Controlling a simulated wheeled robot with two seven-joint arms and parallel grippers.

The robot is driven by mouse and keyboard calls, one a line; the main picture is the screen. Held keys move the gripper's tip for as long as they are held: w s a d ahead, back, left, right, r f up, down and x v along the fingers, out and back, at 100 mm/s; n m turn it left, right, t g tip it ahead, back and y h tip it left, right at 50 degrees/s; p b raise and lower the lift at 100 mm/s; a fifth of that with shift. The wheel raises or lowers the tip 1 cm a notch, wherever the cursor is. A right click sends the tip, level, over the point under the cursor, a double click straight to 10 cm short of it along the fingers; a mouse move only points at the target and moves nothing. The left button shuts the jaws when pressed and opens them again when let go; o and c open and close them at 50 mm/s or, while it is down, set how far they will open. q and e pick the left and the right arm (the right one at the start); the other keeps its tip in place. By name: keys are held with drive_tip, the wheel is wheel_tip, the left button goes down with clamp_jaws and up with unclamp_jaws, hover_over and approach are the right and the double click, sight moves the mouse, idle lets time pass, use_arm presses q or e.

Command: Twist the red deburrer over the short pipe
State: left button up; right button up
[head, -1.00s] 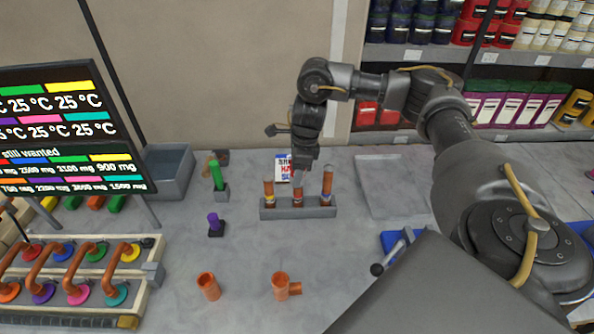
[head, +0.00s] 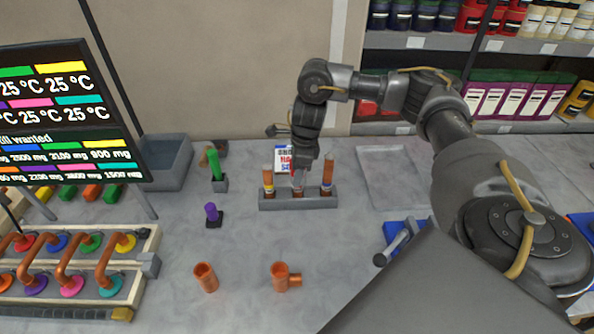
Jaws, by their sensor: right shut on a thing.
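My right gripper (head: 299,183) points down over the middle of a grey rack (head: 327,203) in the head view. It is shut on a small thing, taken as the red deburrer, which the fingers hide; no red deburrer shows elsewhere. Three copper pipes stand upright in the rack. The short pipe (head: 297,193) is the middle one, right under my fingertips, with its upper part hidden. Whether the deburrer touches it I cannot tell. A taller pipe (head: 267,179) stands to its left and the tallest pipe (head: 328,172) to its right. My left gripper is out of view.
A green tool (head: 214,162) and a purple tool (head: 211,211) stand upright in dark holders to the left. Two copper fittings (head: 206,277) (head: 280,276) stand in front. A sign (head: 284,158) stands behind the rack. A grey tray (head: 392,177) lies to the right.

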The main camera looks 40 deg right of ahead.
idle(0.3)
drive_tip(key=n, duration=0.3)
idle(0.4)
drive_tip(key=m+p, duration=0.2)
drive_tip(key=m, duration=0.2)
drive_tip(key=shift+r+p, duration=0.2)
drive_tip(key=shift+p, duration=0.15)
drive_tip(key=shift+f+m+p, duration=0.15)
drive_tip(key=shift+m+p, duration=0.3)
drive_tip(key=shift+m, duration=0.75)
